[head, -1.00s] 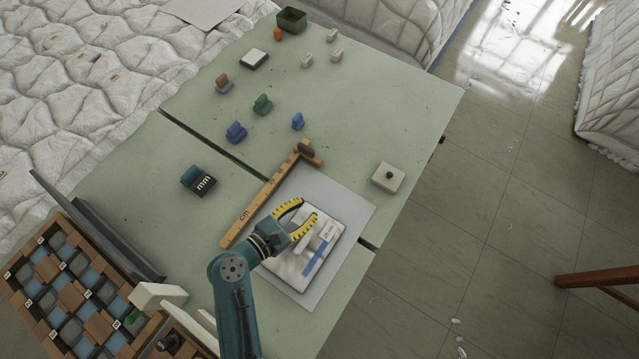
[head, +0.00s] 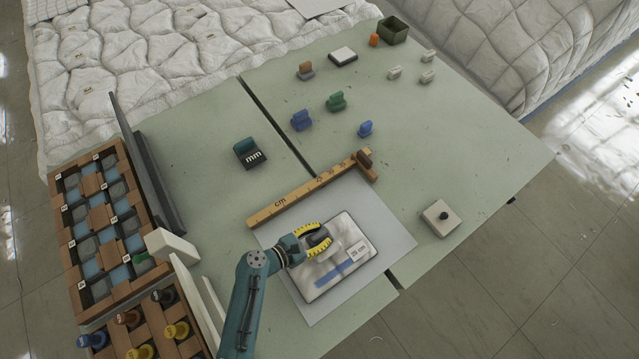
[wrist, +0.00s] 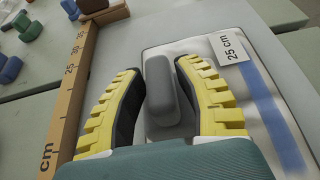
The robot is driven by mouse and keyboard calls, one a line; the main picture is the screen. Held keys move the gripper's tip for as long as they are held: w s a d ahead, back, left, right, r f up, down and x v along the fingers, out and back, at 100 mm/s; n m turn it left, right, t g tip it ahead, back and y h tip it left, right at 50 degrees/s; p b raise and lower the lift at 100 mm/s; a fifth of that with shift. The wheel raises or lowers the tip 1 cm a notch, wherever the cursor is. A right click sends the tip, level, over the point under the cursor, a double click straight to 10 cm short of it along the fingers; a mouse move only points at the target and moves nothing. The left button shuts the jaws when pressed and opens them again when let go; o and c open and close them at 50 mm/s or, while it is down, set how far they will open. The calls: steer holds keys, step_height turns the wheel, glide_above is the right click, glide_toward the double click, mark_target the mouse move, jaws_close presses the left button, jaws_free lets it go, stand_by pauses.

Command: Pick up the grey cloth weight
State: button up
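The grey cloth weight (wrist: 160,82) is a rounded grey block with a raised bar-like grip. In the wrist view it stands between the two yellow-toothed fingers of my gripper (wrist: 160,68). The fingers are spread on both sides of its grip, with a narrow gap at the left; contact at the right cannot be told. It rests on a white padded piece (head: 312,288) with a blue stripe and a "25 cm" label (head: 359,249). In the head view my gripper (head: 328,238) is low over this piece, and its fingers largely hide the weight.
A wooden cm ruler (head: 300,196) with a brown end block lies left of the pad. A white box with a dark knob (head: 441,217) is to the right. Green (head: 336,102) and blue (head: 301,120) weights stand farther back. A wooden rack (head: 105,225) is at left.

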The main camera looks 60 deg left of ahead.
steer(key=x, duration=0.2)
steer(key=shift+w+f, duration=0.1)
steer(key=shift+w, duration=0.25)
steer(key=shift+s, duration=0.1)
jaws_close()
